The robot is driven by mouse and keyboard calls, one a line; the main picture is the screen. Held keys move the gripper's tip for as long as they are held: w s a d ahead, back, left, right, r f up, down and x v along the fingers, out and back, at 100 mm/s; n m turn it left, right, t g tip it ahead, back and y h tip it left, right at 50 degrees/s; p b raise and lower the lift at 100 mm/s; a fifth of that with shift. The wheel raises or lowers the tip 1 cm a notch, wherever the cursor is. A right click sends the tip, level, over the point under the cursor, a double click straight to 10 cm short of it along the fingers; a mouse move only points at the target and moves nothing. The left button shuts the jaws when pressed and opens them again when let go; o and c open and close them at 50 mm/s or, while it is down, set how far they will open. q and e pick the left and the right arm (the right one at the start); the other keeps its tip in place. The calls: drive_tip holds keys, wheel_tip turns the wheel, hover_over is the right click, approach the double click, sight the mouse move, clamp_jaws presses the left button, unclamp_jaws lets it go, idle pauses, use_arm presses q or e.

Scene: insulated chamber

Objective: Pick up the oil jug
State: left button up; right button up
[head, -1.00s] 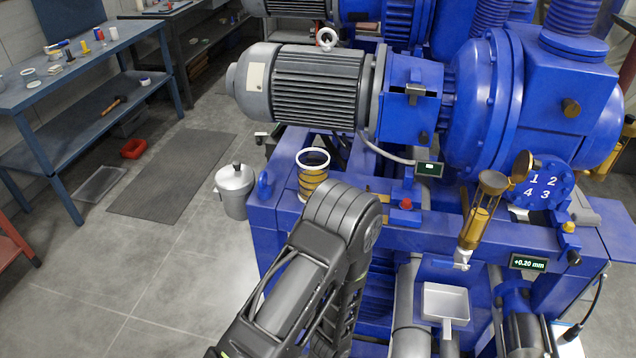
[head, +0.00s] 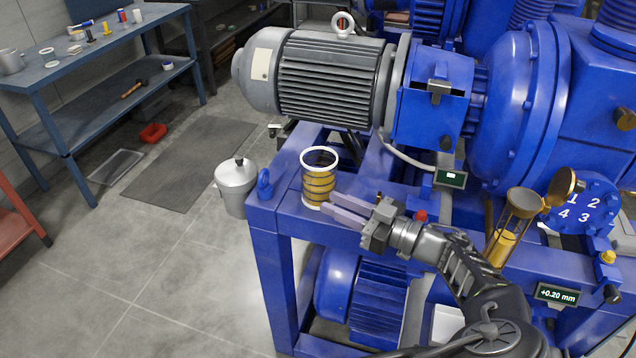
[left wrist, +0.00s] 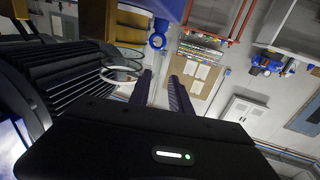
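No label marks the oil jug. A plain grey jug-like vessel (head: 11,62) stands on the blue bench at the far left, cut by the picture edge. A silver lidded can (head: 236,188) stands on the floor left of the blue frame. My left gripper (head: 328,202) is open and empty over the frame's top, its fingers pointing left. Its tips are close to a clear, white-rimmed cylinder (head: 319,180) with amber bands; contact is unclear. The left wrist view shows the fingers apart (left wrist: 161,78) and a white ring (left wrist: 121,76) beside them. My right gripper is not in view.
A blue eye bolt (head: 264,182) stands on the frame corner. The grey motor (head: 330,80) is behind the cylinder. Floor left of the frame is mostly clear.

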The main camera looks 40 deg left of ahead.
use_arm(q)
drive_tip(key=shift+a+f+p, duration=0.1)
drive_tip(key=shift+a+p, duration=0.2)
drive_tip(key=shift+a, duration=0.95)
drive_tip(key=p, duration=0.3)
hover_over(307, 212)
drive_tip(key=shift+w+a, duration=0.3)
drive_tip(key=shift+w, duration=0.05)
drive_tip(key=shift+b, duration=0.3)
clamp_jaws()
idle(0.5)
